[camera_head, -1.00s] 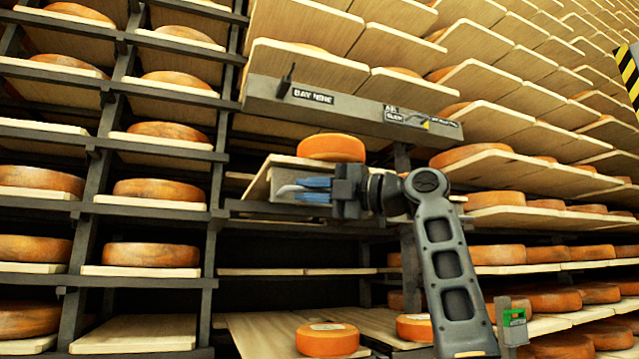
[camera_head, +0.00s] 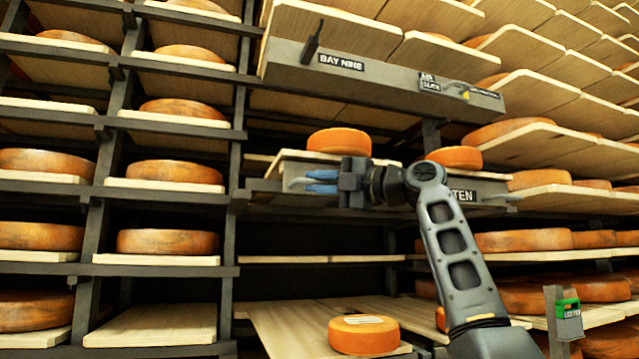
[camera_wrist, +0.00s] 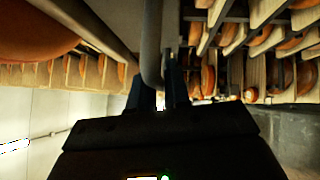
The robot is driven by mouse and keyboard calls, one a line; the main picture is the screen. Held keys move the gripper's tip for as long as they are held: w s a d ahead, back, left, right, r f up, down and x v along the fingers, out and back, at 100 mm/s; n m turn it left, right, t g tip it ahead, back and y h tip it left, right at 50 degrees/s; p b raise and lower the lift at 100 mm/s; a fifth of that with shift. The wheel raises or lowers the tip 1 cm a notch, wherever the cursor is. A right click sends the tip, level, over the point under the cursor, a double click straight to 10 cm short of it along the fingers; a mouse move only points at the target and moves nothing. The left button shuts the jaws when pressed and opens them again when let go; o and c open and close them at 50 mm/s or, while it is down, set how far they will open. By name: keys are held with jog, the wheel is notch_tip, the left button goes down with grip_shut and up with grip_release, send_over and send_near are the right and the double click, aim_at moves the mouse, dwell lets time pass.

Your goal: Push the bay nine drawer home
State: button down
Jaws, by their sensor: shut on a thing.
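The grey beam labelled BAY NINE (camera_head: 380,78) runs across the upper middle of the head view. Below it, a grey drawer (camera_head: 400,187) carries two orange cheese wheels, one at the left (camera_head: 338,141) and one at the right (camera_head: 454,158). Its front label is partly hidden by my arm; only the letters TEN show. The handle (camera_wrist: 152,40) also shows as a thick grey bar at the fingers in the wrist view.
Racks of cheese wheels stand at the left (camera_head: 175,172) and right (camera_head: 525,240). Below the drawer are an open gap and a board with a labelled cheese wheel (camera_head: 364,334). A grey post with a green-fronted box (camera_head: 567,310) stands at the lower right.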

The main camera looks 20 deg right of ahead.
jog(key=shift+w, duration=0.15)
jog(key=c, duration=1.2)
grip_release()
jog(key=b+v, duration=0.2)
jog(key=v, duration=0.5)
jog(key=shift+s+d, duration=0.25)
jog(key=shift+f, duration=0.15)
